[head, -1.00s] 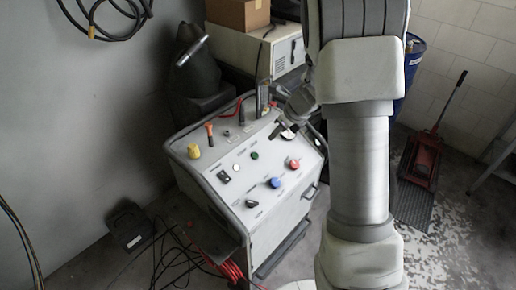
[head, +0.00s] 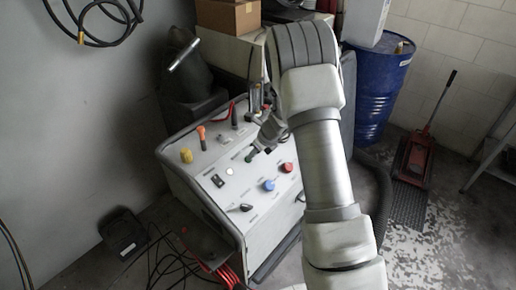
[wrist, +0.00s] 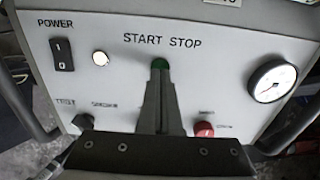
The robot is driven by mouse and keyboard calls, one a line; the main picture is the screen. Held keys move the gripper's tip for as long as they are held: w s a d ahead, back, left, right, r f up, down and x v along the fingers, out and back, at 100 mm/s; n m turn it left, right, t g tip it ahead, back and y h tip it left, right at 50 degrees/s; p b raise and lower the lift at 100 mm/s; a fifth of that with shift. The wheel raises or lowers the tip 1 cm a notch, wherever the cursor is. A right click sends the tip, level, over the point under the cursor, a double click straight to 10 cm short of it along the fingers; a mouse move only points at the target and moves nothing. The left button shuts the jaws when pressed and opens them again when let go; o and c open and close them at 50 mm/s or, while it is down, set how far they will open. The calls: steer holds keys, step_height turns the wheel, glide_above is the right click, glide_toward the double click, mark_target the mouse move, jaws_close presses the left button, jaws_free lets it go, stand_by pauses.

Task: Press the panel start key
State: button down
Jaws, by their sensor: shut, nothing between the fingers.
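The green start key (wrist: 160,63) sits under the START lettering on the light grey panel (wrist: 215,75) in the wrist view. My gripper (wrist: 158,80) is shut and empty. Its fingertips overlap the lower edge of the green key in that view; I cannot tell whether they touch it. In the head view my gripper (head: 257,150) reaches down from the upper right, its tips right beside the small green key (head: 249,158). The panel's gauge is hidden behind my arm there.
A black power switch (wrist: 61,53) and a white lamp (wrist: 100,58) lie left of the key. A red knob (wrist: 204,129) and a round gauge (wrist: 271,82) lie right. A blue knob (head: 268,184) is nearer the console's front. A blue drum (head: 383,90) stands behind right.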

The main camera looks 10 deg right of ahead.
steer(key=shift+w+a+f, duration=0.2)
steer(key=shift+w+f, duration=0.05)
steer(key=shift+f, duration=0.3)
steer(key=shift+w+a+f+b, duration=0.15)
steer(key=shift+f+b, duration=0.2)
steer(key=shift+f, duration=0.2)
steer(key=shift+a+f, duration=0.1)
steer(key=shift+f, duration=0.1)
steer(key=p+v, duration=0.2)
steer(key=v, duration=0.1)
steer(key=p+v, duration=0.1)
steer(key=shift+w+r, duration=0.2)
steer(key=shift+r, duration=0.25)
steer(key=v, duration=1)
steer(key=shift+s, duration=0.15)
